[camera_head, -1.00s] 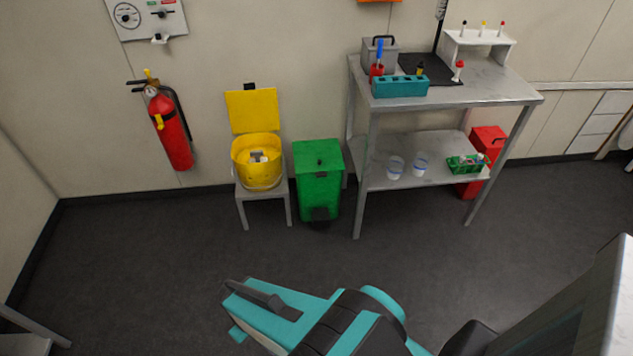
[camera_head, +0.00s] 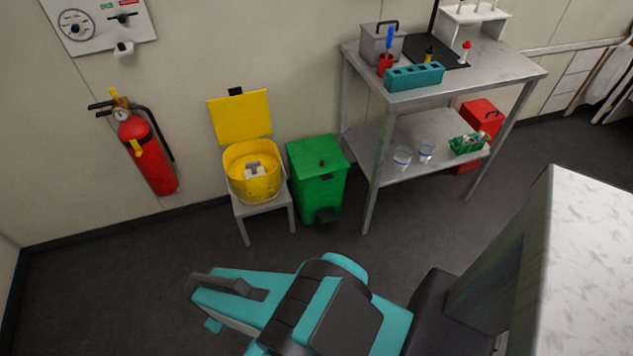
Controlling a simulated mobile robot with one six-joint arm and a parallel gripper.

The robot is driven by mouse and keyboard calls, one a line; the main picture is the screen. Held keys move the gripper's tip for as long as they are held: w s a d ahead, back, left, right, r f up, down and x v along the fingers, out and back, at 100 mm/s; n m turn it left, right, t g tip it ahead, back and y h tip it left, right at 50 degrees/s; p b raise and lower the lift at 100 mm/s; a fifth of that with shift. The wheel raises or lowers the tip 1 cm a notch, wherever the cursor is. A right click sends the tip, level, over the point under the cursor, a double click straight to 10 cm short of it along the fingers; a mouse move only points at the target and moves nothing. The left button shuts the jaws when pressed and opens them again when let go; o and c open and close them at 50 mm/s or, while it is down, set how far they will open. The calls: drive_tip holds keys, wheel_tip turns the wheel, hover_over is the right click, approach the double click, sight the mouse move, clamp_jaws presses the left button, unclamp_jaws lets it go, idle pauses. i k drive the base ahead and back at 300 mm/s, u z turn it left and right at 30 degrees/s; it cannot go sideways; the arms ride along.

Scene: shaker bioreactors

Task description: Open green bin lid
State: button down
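The green bin (camera_head: 318,195) stands on the floor against the back wall, between the yellow bucket and the metal table. My gripper (camera_head: 207,303) is at the arm's left end, low in the view. I cannot tell whether its fingers are apart. I see nothing held in it.
A yellow bucket (camera_head: 252,182) with its lid up sits on a small stool (camera_head: 264,212), left of the bin. A metal table (camera_head: 455,88) stands to the right, with a red bin (camera_head: 481,124) behind it. A pale worktop (camera_head: 592,270) is at lower right. Floor before the bin is clear.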

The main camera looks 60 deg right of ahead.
sight(322, 156)
drive_tip(key=i, duration=1.55)
drive_tip(key=u, duration=1.15)
drive_tip(key=k, duration=0.15)
drive_tip(key=z, duration=2.95)
